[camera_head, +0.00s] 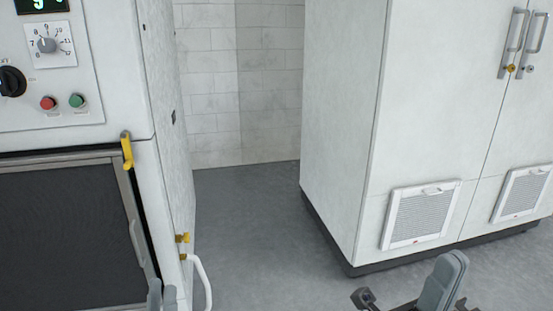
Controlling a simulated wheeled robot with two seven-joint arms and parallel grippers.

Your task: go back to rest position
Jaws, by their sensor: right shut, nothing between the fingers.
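My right gripper (445,282) shows at the bottom right, in front of the white cabinet. Its grey fingers are together with nothing between them. My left gripper (161,296) shows only as grey fingertips at the bottom edge, in front of the washer's lower right corner. The rest of it is cut off by the frame, so I cannot tell whether it is open or shut.
The white washer (165,110) fills the left, with a dark door panel (65,235), yellow latch (127,150) and white side handle (203,280). A white cabinet (340,120) with vents stands at right. Grey floor (245,225) is clear between them, up to a tiled wall (240,80).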

